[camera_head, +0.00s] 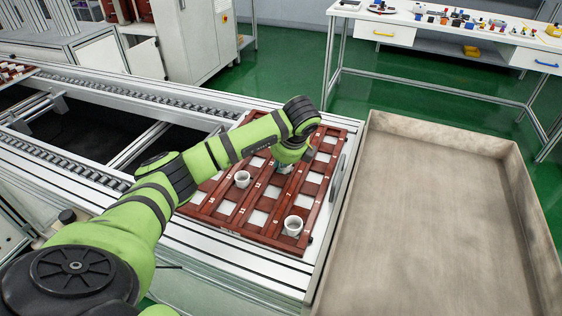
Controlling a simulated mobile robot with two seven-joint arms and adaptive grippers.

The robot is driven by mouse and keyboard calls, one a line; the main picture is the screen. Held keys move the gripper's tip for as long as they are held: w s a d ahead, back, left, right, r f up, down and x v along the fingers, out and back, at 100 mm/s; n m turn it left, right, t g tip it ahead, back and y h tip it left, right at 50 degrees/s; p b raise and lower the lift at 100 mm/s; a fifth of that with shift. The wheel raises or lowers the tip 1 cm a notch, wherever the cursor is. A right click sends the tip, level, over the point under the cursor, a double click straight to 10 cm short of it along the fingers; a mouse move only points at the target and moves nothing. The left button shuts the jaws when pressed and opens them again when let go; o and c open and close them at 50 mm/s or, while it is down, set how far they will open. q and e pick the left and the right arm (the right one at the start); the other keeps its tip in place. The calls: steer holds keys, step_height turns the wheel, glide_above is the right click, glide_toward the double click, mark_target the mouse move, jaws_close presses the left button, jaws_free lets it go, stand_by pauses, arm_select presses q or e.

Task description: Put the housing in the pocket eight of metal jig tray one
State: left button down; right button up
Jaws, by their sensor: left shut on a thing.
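The reddish-brown jig tray (262,236) lies on the conveyor's near end, with rows of square pockets, pale inside, and small number labels too small to read surely. My left gripper (284,168) points down over the middle of the tray, largely hidden under my green wrist. It is shut on the housing, which the wrist and fingers mostly hide; whether it touches a pocket I cannot tell. One white cup-shaped housing (242,179) stands upright in a pocket to the left. Another white housing (293,226) stands upright in a pocket near the front right corner. My right gripper is out of view.
A large, empty, grey-beige bin (440,215) with raised walls stands right of the tray. The roller conveyor (130,94) runs behind my left arm. A white workbench (445,32) with small parts stands at the back right. Green floor lies between.

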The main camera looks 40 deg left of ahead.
arm_select(q)
steer(key=shift+f, duration=0.1)
steer(key=c, duration=1.7)
jaws_free()
steer(key=shift+d+r, duration=0.1)
steer(key=shift+r, duration=0.2)
steer(key=v, duration=0.6)
steer(key=shift+d+r+b, duration=0.1)
steer(key=shift+r+b, duration=0.15)
steer(key=shift+b, duration=0.15)
steer(key=shift+p+v, duration=1.1)
steer(key=shift+v, duration=1.5)
